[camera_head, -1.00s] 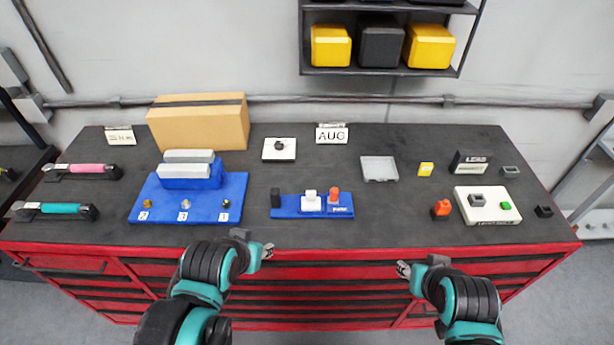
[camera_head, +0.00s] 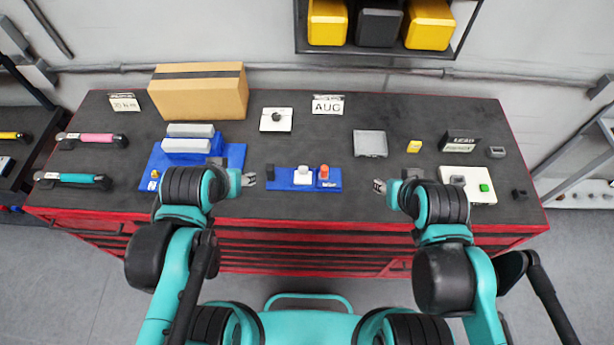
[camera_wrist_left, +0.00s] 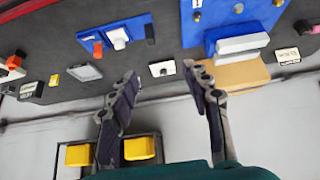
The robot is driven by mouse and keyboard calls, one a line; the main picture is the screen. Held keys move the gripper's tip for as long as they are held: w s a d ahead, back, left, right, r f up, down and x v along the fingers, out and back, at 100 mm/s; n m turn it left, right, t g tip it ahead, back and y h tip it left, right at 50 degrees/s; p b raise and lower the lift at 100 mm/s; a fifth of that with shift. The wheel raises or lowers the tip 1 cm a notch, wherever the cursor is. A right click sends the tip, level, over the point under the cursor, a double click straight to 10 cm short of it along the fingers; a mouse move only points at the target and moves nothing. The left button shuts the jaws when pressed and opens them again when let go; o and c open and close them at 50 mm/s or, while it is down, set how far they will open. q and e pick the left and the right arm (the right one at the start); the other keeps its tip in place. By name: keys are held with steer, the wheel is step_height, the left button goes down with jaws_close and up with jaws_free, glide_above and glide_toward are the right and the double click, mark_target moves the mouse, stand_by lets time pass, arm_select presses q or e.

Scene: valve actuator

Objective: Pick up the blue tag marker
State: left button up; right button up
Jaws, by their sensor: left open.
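A blue block (camera_head: 276,181) on the bench carries a black piece (camera_head: 269,172), a white piece (camera_head: 301,174) and a red-orange piece (camera_head: 323,172). The block also shows upside down in the left wrist view (camera_wrist_left: 101,37). A larger blue base (camera_head: 236,154) with grey bars stands to its left. I cannot tell which blue thing is the tag marker. My left gripper (camera_head: 249,180) is just left of the small blue block, open and empty; its spread fingers show in the left wrist view (camera_wrist_left: 160,85). My right gripper (camera_head: 380,187) is near the bench's front edge, too small to read.
The dark bench top (camera_head: 330,140) has a cardboard box (camera_head: 198,95), a white pad (camera_head: 276,119), an AUG sign (camera_head: 328,105) and a grey tray (camera_head: 370,144). A yellow block (camera_head: 414,146) and a white plate (camera_head: 480,191) are at right.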

arm_select(q)
steer(key=w+d+f+g, duration=0.1)
steer(key=w+d+g, duration=0.15)
steer(key=w, duration=0.75)
steer(key=g, duration=0.4)
glide_above(270, 167)
step_height(270, 167, down, 11)
steer(key=f, duration=0.6)
steer(key=shift+w+d+f, duration=0.2)
steer(key=shift+w+f, duration=0.05)
steer(key=shift+s+a+f, duration=0.1)
steer(key=shift+a+f, duration=0.05)
steer(key=shift+f, duration=1.25)
steer(key=shift+s+a+f, duration=0.1)
steer(key=shift+a+f, duration=0.05)
steer(key=shift+f, duration=1.2)
jaws_close()
